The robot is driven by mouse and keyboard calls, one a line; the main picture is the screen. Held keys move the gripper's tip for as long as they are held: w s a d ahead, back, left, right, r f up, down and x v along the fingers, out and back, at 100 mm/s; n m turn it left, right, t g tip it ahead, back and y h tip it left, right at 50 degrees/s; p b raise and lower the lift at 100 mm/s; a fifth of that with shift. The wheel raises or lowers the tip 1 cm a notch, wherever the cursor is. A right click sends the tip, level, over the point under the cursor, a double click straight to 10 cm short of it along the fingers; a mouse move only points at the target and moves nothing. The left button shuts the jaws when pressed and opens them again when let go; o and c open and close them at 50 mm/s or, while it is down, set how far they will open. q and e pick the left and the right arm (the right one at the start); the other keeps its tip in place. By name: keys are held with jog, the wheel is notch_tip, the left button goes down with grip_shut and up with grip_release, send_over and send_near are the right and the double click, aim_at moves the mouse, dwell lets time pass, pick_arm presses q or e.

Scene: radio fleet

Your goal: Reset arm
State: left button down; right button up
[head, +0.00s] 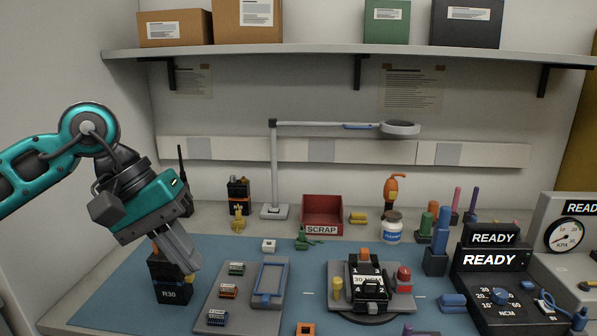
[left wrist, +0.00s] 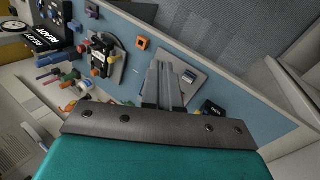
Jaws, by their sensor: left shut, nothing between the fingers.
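My left gripper (head: 183,256) hangs from the teal arm at the left of the head view, pointing down. Its grey fingers are together with nothing between them. In the head view they overlap the upper part of a black radio block marked R30 (head: 175,291); I cannot tell whether they touch it. The fingers also show in the left wrist view (left wrist: 162,88), above the blue mat, with the grey tray beside them. My right gripper is in neither view.
A blue mat (head: 122,292) covers the bench. It holds a grey tray (head: 243,320) with small modules, a round fixture (head: 405,303) with a radio, and a READY torque unit (head: 480,285). A lamp (head: 275,170) and a red SCRAP bin (head: 322,229) stand behind. A shelf (head: 320,49) runs above.

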pick_arm(q)
jog(key=s+d+n+g+h, duration=0.1)
jog(key=s+d+n+h, duration=0.1)
jog(key=d+n+h, duration=0.55)
jog(key=s+d+n+h, duration=0.3)
jog(key=d+n+h, duration=0.3)
jog(key=d+n, duration=0.15)
jog(key=w+a+f+m+t+y+p, duration=0.1)
jog(key=a+f+m+t+y, duration=0.4)
jog(key=m, duration=0.5)
jog(key=w+a+f+m+t+y, duration=0.25)
jog(key=f+m+t, duration=0.45)
jog(key=m, duration=0.4)
jog(key=a+f+m+t+y+p, duration=0.1)
jog(key=a+f+m+t+y, duration=0.4)
jog(key=m, duration=0.5)
jog(key=s+a+f+n+g+y, duration=0.2)
jog(key=s+f+n, duration=0.4)
jog(key=f, duration=0.3)
jog(key=s+a+f+n+g+y, duration=0.2)
jog(key=s+f+n, duration=0.4)
jog(key=f, duration=0.3)
jog(key=shift+s+a+g+y, duration=0.3)
jog(key=shift+a+g, duration=0.2)
jog(key=shift+g, duration=0.1)
